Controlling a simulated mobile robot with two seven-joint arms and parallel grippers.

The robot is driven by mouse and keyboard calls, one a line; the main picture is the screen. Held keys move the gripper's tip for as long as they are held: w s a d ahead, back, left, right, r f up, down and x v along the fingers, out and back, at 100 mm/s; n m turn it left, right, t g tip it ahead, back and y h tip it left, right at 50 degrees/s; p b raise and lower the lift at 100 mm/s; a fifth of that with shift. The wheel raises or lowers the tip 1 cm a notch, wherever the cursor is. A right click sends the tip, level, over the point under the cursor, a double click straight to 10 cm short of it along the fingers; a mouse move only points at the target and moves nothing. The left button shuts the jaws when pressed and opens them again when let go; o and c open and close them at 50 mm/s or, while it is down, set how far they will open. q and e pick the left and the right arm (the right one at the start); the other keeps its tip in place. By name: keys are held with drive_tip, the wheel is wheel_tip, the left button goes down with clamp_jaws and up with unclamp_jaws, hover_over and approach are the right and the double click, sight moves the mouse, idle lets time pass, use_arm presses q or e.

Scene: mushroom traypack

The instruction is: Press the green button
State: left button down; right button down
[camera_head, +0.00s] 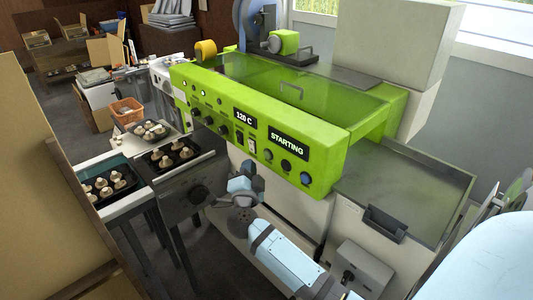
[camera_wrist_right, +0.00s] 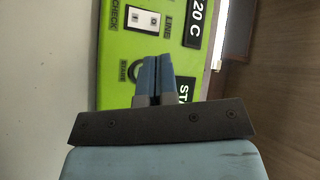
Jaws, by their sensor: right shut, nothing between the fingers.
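The green machine (camera_head: 330,140) has a front panel with dark displays reading "120 C" and "STARTING". A round button (camera_head: 268,155) with a dark ring sits below the left end of the "STARTING" display. In the right wrist view this button (camera_wrist_right: 133,70) has a START label, a green centre and is partly hidden by my fingers. My right gripper (camera_head: 247,168) is just below and in front of the panel, to the button's left. In the wrist view my right gripper (camera_wrist_right: 152,62) is shut and empty; contact with the panel cannot be told. My left gripper is not in view.
A white rocker switch (camera_wrist_right: 143,20) is nearby on the panel. Trays of mushrooms (camera_head: 170,155) stand on the conveyor at left. A bare metal table (camera_head: 405,195) is at right. A cardboard-coloured panel (camera_head: 40,200) blocks the left foreground.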

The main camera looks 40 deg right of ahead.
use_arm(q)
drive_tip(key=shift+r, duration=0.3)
use_arm(e)
drive_tip(key=shift+s+a, duration=0.1)
drive_tip(key=shift+a, duration=1)
